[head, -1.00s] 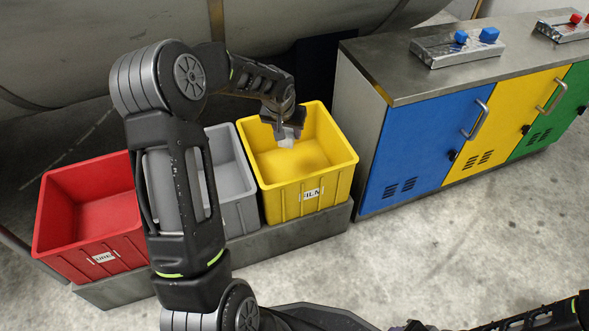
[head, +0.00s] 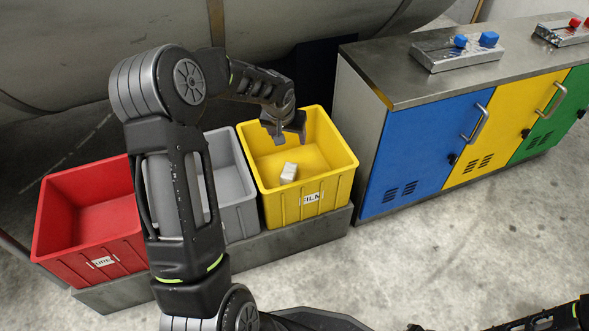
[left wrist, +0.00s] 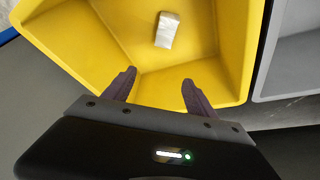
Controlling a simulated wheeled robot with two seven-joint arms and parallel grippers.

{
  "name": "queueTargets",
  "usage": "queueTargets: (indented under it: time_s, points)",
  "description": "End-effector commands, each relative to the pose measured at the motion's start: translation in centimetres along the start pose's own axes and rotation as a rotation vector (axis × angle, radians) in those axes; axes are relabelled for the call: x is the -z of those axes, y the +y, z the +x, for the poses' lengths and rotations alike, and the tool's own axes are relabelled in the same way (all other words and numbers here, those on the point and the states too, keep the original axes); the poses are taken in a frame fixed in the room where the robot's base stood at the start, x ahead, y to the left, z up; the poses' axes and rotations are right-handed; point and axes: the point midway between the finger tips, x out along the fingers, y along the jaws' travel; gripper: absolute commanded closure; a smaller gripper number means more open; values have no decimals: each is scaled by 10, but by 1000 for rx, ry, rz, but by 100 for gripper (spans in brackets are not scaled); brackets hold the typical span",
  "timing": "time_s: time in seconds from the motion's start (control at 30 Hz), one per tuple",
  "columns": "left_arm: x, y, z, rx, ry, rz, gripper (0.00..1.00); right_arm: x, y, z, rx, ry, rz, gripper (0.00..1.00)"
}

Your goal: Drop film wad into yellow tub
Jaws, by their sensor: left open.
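The film wad (head: 289,172) is a small whitish block lying inside the yellow tub (head: 311,208). My left gripper (head: 288,138) is over the tub, open and empty, above and apart from the wad. In the left wrist view the wad (left wrist: 167,30) rests on the floor of the yellow tub (left wrist: 70,40), beyond the two spread fingers of my left gripper (left wrist: 157,85). My right gripper cannot be made out; only part of a dark arm shows at the bottom right of the head view.
A grey tub (head: 239,217) stands left of the yellow one, and a red tub (head: 75,250) further left, partly behind my arm. All stand on a low grey plinth (head: 280,240). A cabinet (head: 425,150) with blue, yellow and green doors stands at the right. The floor in front is clear.

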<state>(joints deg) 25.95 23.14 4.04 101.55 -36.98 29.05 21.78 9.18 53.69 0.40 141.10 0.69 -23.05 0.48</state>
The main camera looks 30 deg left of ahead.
Motion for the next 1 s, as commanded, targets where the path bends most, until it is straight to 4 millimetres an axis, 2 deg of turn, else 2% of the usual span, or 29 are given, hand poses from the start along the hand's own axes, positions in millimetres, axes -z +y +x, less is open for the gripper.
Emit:
queueTargets:
  time_s: [0.3, 0.5, 1.0]
  points:
    - [3, 0, -49, 0, 3, 0, 34, -2, -7, -21, -1, -9, -2, 64]
    - [1, 0, -73, 1, 1, 0, 34, -2, -9, -30, -1, -13, -2, 64]
    - [0, 0, -75, 0, 0, 0, 34, -3, -9, -30, -1, -15, -2, 64]
